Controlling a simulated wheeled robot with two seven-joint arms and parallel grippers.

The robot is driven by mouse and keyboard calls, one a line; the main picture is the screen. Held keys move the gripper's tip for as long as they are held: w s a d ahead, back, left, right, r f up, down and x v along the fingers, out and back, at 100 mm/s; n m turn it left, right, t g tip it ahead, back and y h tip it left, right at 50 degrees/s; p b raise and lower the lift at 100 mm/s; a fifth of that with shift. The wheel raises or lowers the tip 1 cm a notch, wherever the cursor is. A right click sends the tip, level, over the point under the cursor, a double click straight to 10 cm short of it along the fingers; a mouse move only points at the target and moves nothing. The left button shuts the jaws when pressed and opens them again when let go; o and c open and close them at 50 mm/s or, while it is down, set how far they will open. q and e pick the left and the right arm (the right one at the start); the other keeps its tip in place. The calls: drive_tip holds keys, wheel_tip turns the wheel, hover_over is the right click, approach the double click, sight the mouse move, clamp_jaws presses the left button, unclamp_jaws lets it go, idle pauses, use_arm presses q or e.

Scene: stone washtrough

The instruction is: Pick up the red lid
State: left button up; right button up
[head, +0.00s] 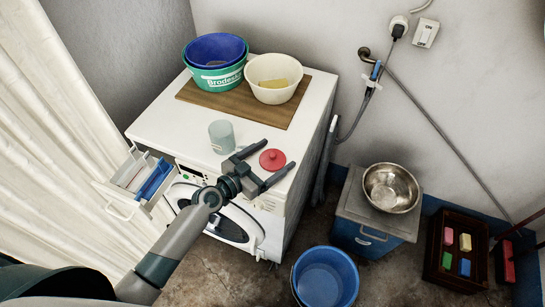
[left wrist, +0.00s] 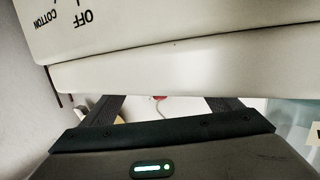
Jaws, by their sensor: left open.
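The red lid (head: 272,160) is round with a small knob and shows on the white top of the washing machine (head: 160,125), near its front edge. My left gripper (head: 277,154) is open and empty, its two fingers spread to either side of the lid in the head view. I cannot tell whether the fingers touch the lid. In the left wrist view, a small bit of the red lid (left wrist: 158,97) shows between the open fingers (left wrist: 165,100); the rest is hidden behind a white panel edge. My right gripper is not in view.
A translucent cup (head: 221,137) stands just left of the gripper. A wooden board (head: 205,98) behind holds stacked tubs (head: 214,76) and a cream bowl (head: 258,92). The detergent drawer (head: 130,172) is pulled out at left. A blue bucket (head: 324,280) stands on the floor.

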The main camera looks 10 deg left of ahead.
sight(273, 153)
use_arm(q)
drive_tip(key=shift+c, duration=0.7)
drive_tip(key=c, duration=1.1)
drive_tip(key=shift+r, duration=0.1)
drive_tip(key=shift+r, duration=0.8)
wheel_tip(273, 153, up, 2)
drive_tip(key=shift+r, duration=0.15)
drive_tip(key=s+d+r, duration=0.2)
drive_tip(key=s, duration=0.1)
drive_tip(key=s+d+r, duration=0.2)
drive_tip(key=s, duration=0.1)
drive_tip(key=s+d+r, duration=0.2)
drive_tip(key=s+r, duration=0.1)
drive_tip(key=shift+s+d+b, duration=0.3)
drive_tip(key=shift+s, duration=0.05)
